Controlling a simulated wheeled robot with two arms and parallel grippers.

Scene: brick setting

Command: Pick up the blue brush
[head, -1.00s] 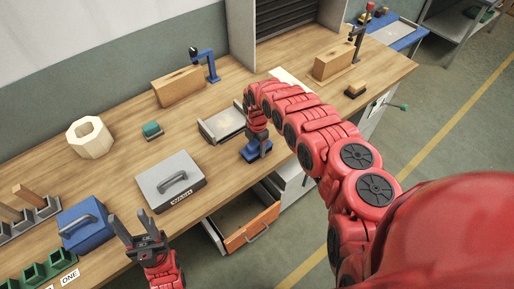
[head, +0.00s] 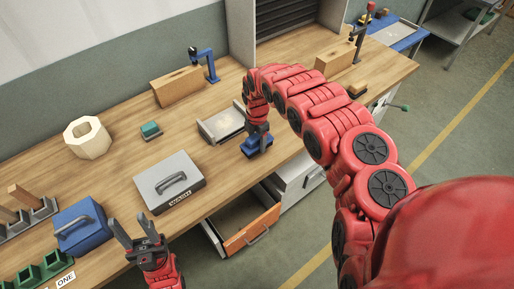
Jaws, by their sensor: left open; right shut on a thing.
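The blue brush (head: 259,149) is near the front edge of the wooden bench, in the middle of the head view. My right gripper (head: 257,137) comes down on it from above and is shut on it; the fingertips are mostly hidden. I cannot tell for sure whether the brush touches the bench or is slightly raised. My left gripper (head: 133,232) is open and empty, near the bench's front edge at the lower left.
A grey lidded box marked WASH (head: 170,181) and a blue case (head: 82,226) stand left of the brush. A shallow metal tray (head: 221,126) is just behind it. A teal-topped block (head: 150,130) lies farther back. An open orange-fronted drawer (head: 252,230) juts out below.

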